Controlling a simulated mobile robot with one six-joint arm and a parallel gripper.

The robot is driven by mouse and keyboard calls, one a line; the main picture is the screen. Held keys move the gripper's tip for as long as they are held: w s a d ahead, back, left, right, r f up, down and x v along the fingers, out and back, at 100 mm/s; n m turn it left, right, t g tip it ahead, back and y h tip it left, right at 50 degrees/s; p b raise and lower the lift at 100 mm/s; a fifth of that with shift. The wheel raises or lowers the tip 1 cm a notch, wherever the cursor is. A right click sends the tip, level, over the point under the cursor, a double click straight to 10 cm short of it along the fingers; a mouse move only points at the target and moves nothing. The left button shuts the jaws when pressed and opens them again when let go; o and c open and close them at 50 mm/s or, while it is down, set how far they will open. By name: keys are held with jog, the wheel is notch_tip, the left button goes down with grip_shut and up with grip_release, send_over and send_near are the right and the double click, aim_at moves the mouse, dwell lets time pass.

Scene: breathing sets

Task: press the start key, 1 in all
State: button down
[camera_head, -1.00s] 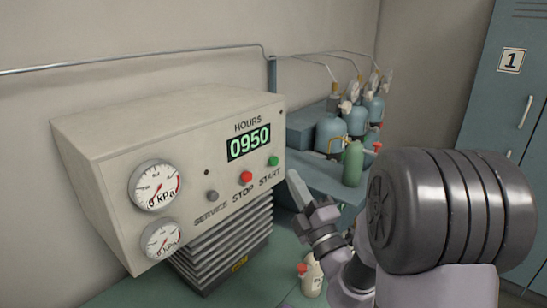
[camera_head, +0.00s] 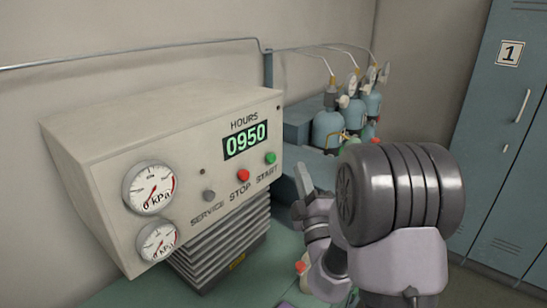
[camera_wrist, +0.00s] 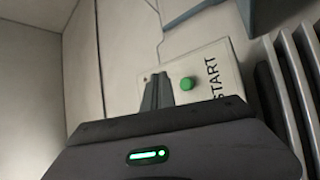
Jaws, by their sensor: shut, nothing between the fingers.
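The green start key (camera_head: 270,158) is on the front of the cream control box (camera_head: 95,150), above the word START. It also shows in the wrist view (camera_wrist: 187,84), just right of my shut fingertips. My gripper (camera_head: 303,182) is shut and empty, to the right of and a little below the key in the head view, apart from it. The red stop key (camera_head: 243,175) and the grey service key (camera_head: 209,195) sit to the left on the same panel. The hours display (camera_head: 246,141) reads 0950.
Two kPa gauges (camera_head: 150,187) are on the panel's left. Blue cylinders (camera_head: 328,128) with valves stand on a bench behind my arm. A grey-blue locker (camera_head: 500,140) marked 1 stands at the right. A pipe (camera_head: 130,57) runs along the wall.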

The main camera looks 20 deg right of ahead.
aim_at(272, 158)
jog(key=shift+w+a+p, duration=0.5)
jog(key=shift+w+a, duration=0.2)
jog(key=shift+w, duration=0.3)
jog(key=shift+w+a+p, duration=0.45)
jog(key=shift+w+a, duration=0.2)
jog(key=shift+w, duration=0.35)
dwell(0.5)
jog(key=shift+w+a+p, duration=0.25)
jog(key=shift+w+p, duration=0.1)
jog(key=shift+p, duration=0.05)
jog(key=shift+w+a+p, duration=0.3)
jog(key=shift+w+p, duration=0.15)
jog(key=shift+p, duration=0.05)
dwell(0.9)
jog(key=shift+s+d, duration=0.5)
jog(key=shift+s, duration=0.3)
